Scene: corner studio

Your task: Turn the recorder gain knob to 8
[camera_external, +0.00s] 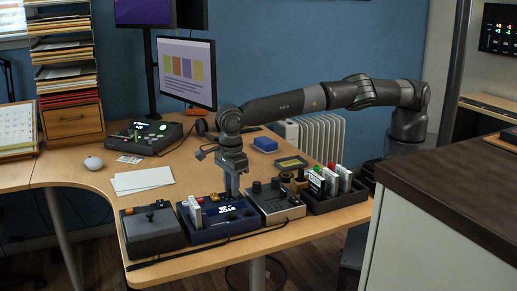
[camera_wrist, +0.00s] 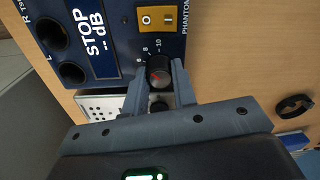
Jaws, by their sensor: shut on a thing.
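The recorder (camera_external: 208,234) is a dark blue box at the front of the wooden desk. In the wrist view its panel (camera_wrist: 112,15) reads "STOP" and "-- dB". My gripper (camera_external: 232,192) points down over the recorder. In the wrist view its two fingers (camera_wrist: 159,76) are shut on the knob, one on each side. The external view hides the knob behind the gripper.
A yellow phantom switch (camera_wrist: 156,20) and two dark sockets (camera_wrist: 60,52) lie near the knob. A grey joystick box (camera_external: 152,233) stands left of the recorder, a grey knob box (camera_external: 275,208) right. A black tray (camera_external: 340,198) with upright cards stands farther right. Paper sheets (camera_external: 142,179) lie behind.

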